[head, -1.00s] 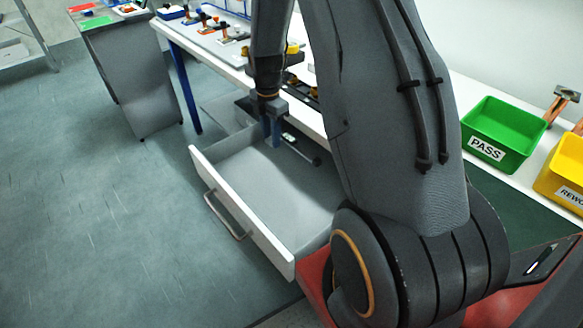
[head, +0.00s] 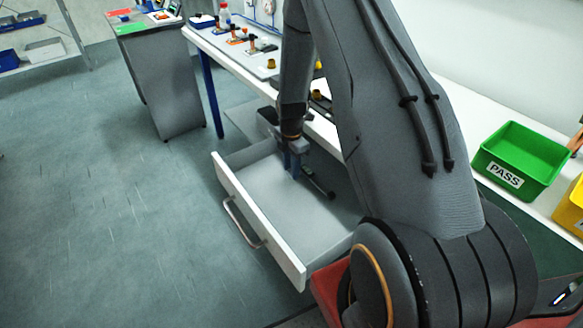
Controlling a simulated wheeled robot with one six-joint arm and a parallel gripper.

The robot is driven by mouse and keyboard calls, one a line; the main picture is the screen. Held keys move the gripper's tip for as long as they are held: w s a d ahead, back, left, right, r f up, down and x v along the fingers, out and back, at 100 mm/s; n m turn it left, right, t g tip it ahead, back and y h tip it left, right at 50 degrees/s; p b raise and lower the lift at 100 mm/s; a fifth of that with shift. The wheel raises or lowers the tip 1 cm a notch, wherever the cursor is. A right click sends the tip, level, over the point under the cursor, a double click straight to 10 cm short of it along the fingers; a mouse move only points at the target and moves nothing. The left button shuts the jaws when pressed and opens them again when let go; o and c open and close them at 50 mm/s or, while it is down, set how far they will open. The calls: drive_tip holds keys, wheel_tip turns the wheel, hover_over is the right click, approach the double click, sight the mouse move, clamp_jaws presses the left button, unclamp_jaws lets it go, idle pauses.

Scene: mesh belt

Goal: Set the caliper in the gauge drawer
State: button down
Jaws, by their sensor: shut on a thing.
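The gauge drawer (head: 262,222) is pulled out below the bench, with a white front, a metal handle and a pale grey floor. My gripper (head: 293,168) points down inside the drawer's outline, toward its far end. It is shut on the caliper (head: 319,187), a dark, slim tool that slants down to the right from the blue fingers. The fingers hide part of the caliper. I cannot tell whether the caliper touches the drawer floor.
The white bench (head: 243,68) runs above the drawer and carries several small gauges. A green PASS bin (head: 522,160) and a yellow bin (head: 572,205) stand at the right. A grey cabinet (head: 165,85) stands back left. The floor left of the drawer is clear.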

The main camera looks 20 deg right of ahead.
drive_tip(key=shift+f, duration=0.1)
drive_tip(key=shift+f+b, duration=0.3)
drive_tip(key=shift+f, duration=0.05)
drive_tip(key=shift+f, duration=0.1)
drive_tip(key=c, duration=1.3)
unclamp_jaws()
drive_tip(key=shift+s+f, duration=0.1)
drive_tip(key=shift+s, duration=0.05)
